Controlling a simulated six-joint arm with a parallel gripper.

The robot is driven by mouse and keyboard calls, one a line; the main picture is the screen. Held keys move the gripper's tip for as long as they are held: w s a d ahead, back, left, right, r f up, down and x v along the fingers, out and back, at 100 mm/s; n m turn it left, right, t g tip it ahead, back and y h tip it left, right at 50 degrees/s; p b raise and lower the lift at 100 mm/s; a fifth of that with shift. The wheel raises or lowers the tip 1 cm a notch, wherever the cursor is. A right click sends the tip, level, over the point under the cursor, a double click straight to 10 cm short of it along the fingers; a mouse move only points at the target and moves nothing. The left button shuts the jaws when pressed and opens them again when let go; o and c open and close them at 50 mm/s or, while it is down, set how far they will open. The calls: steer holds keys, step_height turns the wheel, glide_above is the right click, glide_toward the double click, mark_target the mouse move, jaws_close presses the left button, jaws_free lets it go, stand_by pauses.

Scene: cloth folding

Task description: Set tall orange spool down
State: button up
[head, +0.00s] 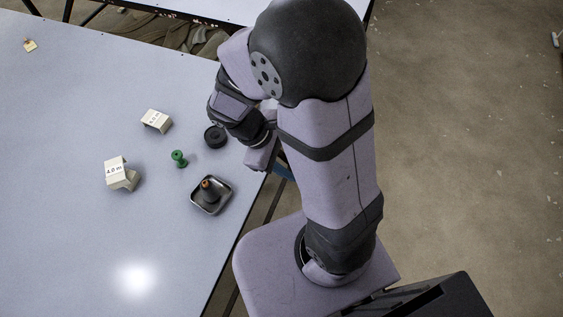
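A small upright thing with an orange top and a dark lower part (208,188) stands in a dark square tray (221,206); it is the only orange thing I see, and at this size I cannot make out its full shape. A small green spool (179,158) stands on the table up and left of the tray. My gripper (262,156) is near the table's right edge, above and right of the tray and apart from it. Its fingers are mostly hidden by my arm, so its opening and anything between its fingers do not show.
A dark round piece (215,135) lies close left of my gripper. Two pale folded label cards stand on the table (290,10), one farther back (156,121) and one at left (121,176). A small tan piece (30,45) lies at far left. The front left tabletop is clear.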

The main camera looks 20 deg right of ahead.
steer(key=shift+s+a+r+m+t+y, duration=0.2)
steer(key=shift+a+r+m+t+y, duration=0.25)
steer(key=shift+m+y, duration=0.8)
steer(key=shift+s+a+r+m+t+y, duration=0.35)
steer(key=shift+a+m+y, duration=0.3)
steer(key=shift+m, duration=1.15)
steer(key=shift+s+a+r+m+t+y, duration=0.15)
steer(key=shift+a+r+m+y, duration=0.6)
steer(key=shift+m, duration=0.8)
steer(key=shift+d+f, duration=0.1)
steer(key=shift+d, duration=0.1)
steer(key=shift+r+p, duration=0.7)
steer(key=shift+p, duration=0.15)
